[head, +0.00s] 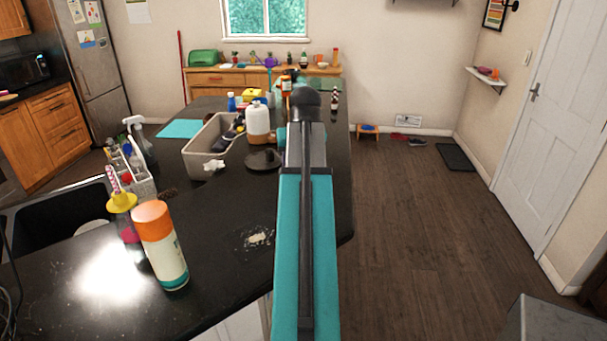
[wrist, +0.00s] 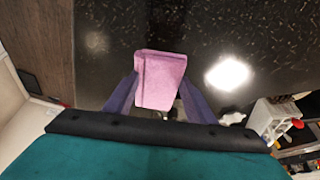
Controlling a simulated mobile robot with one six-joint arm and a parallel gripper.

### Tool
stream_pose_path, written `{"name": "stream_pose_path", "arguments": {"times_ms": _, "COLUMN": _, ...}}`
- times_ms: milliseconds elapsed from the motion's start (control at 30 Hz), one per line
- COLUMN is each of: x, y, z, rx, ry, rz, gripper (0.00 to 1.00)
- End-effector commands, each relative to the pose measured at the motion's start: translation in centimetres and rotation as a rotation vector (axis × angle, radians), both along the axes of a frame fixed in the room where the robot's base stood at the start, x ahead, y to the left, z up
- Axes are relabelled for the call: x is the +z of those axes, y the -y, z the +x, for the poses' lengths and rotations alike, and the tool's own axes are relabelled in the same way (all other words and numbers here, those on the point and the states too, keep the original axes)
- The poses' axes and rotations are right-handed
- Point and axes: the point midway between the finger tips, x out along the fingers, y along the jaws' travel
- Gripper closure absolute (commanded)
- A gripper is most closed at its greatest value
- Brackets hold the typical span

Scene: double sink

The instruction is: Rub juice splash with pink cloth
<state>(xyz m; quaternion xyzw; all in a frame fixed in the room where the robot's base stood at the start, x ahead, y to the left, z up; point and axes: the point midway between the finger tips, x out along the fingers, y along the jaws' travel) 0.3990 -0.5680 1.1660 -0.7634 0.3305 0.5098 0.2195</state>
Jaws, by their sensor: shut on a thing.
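My gripper (wrist: 160,92) is shut on the pink cloth (wrist: 162,75), a folded pad held between its two purple fingers in the wrist view. The cloth is over the dark speckled counter (wrist: 200,30); I cannot tell whether it touches it. A pale, speckled patch (head: 256,238) lies on the counter near its right edge in the head view, and may be the juice splash. A faint brownish patch (wrist: 97,42) shows left of and above the cloth in the wrist view, apart from it. My arm hides the gripper and cloth in the head view.
A spray can with an orange cap (head: 160,247) stands on the near counter, beside a yellow-topped bottle (head: 122,210). The sink (head: 60,222) is at left. A grey bin (head: 206,152), white bottle (head: 258,122) and dark lid (head: 263,158) stand farther back.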

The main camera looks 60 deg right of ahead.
Motion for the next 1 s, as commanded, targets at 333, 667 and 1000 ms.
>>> {"name": "stream_pose_path", "arguments": {"times_ms": 333, "x": 1.3, "y": 2.4, "z": 3.6, "rx": 0.418, "ry": 0.001, "rz": 0.000, "gripper": 0.68}}
{"name": "stream_pose_path", "arguments": {"times_ms": 667, "x": 2.1, "y": 3.1, "z": 5.4, "rx": 0.661, "ry": -0.002, "rz": 0.000, "gripper": 0.68}}
{"name": "stream_pose_path", "arguments": {"times_ms": 1000, "x": 2.2, "y": 3.1, "z": 5.5, "rx": 0.682, "ry": -0.001, "rz": -0.001, "gripper": 0.68}}
